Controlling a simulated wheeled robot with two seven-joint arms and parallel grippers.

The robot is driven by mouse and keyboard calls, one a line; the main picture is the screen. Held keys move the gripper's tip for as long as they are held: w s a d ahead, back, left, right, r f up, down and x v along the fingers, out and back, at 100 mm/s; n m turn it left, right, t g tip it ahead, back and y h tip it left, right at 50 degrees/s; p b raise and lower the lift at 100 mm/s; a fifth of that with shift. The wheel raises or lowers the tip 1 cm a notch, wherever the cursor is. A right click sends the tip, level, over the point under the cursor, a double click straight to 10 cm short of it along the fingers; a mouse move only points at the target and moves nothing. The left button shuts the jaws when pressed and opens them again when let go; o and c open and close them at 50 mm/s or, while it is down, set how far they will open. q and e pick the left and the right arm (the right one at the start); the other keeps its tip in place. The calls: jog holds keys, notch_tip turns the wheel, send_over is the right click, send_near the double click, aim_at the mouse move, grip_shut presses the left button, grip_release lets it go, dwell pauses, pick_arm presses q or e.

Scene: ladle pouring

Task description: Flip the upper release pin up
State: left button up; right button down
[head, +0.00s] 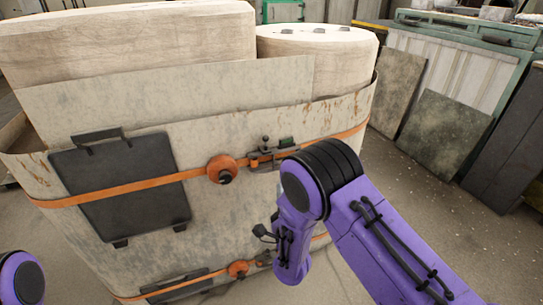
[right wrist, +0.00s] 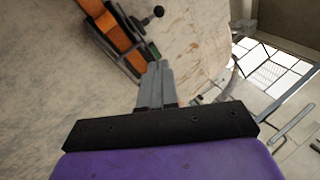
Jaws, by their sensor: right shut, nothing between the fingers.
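The upper release pin (head: 265,141) is a small dark pin with a ball knob. It stands at the metal latch (head: 262,158) on the upper orange strap, right of a round orange hub. In the right wrist view the pin's black knob (right wrist: 157,12) is at the top, beside the latch and strap. My right gripper (right wrist: 158,68) is shut and empty. Its fingertips look close to the green piece by the latch; contact cannot be told. In the head view my purple right arm hides these fingers. Only a piece of my left arm shows; its gripper is out of frame.
The straps circle a worn beige container (head: 230,125) holding large pale cylinders (head: 130,40). A dark plate (head: 120,185) hangs on its front. A lower orange strap has another hub (head: 238,269). Panels (head: 440,130) lean at the right, with open floor between.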

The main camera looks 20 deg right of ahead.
jog(key=shift+s+d+m, duration=0.15)
jog(key=shift+m, duration=0.25)
jog(key=shift+r, duration=0.1)
jog(key=p, duration=0.1)
send_near(274, 153)
notch_tip(274, 153, up, 5)
jog(key=w+d, duration=0.2)
jog(key=w, duration=0.1)
jog(key=shift+w+a+r+p, duration=0.25)
jog(key=shift+w+r, duration=0.2)
jog(key=shift+w, duration=0.15)
jog(key=shift+w+a+r+p, duration=0.15)
jog(key=shift+w+a+r, duration=0.1)
jog(key=shift+w+r, duration=0.3)
jog(key=shift+w+a, duration=0.2)
jog(key=shift+w, duration=0.15)
